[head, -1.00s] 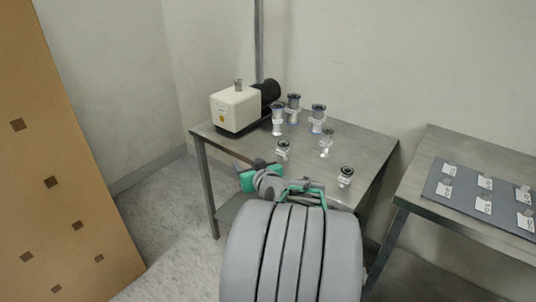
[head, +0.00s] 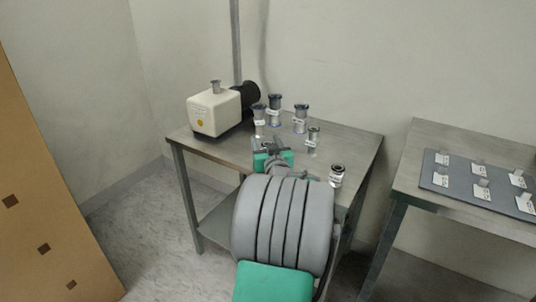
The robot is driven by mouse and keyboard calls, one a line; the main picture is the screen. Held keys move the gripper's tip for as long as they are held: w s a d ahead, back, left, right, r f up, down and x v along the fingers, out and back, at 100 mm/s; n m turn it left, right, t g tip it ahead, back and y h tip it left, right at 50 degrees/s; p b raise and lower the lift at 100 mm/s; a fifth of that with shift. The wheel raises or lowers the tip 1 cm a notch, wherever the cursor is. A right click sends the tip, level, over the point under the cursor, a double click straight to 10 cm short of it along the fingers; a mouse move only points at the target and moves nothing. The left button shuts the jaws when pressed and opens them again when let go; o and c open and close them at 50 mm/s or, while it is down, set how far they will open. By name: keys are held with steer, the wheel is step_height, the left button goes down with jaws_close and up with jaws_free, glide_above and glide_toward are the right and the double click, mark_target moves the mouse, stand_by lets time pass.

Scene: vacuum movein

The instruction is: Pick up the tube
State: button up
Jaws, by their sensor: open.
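Several small metal tubes with dark tops and white labels stand upright on the left steel table. Three stand toward the back: one at left (head: 259,120), one in the middle (head: 275,108) and one at right (head: 300,118). A smaller one (head: 313,138) stands nearer, and another (head: 337,175) is near the front right edge. The frames do not show which one is meant. My gripper (head: 270,146), grey and green, is open over the table's front middle, in front of the back tubes. The spot where another short tube stood is largely covered by it.
A cream pump with a black motor (head: 215,110) stands at the table's (head: 350,142) back left. A second steel table at right holds a grey board (head: 470,185) with several labelled pieces. A tan panel (head: 50,200) stands at far left. Floor shows between panel and table.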

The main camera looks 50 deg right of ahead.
steer(key=shift+c, duration=0.5)
jaws_close()
steer(key=shift+r, duration=0.1)
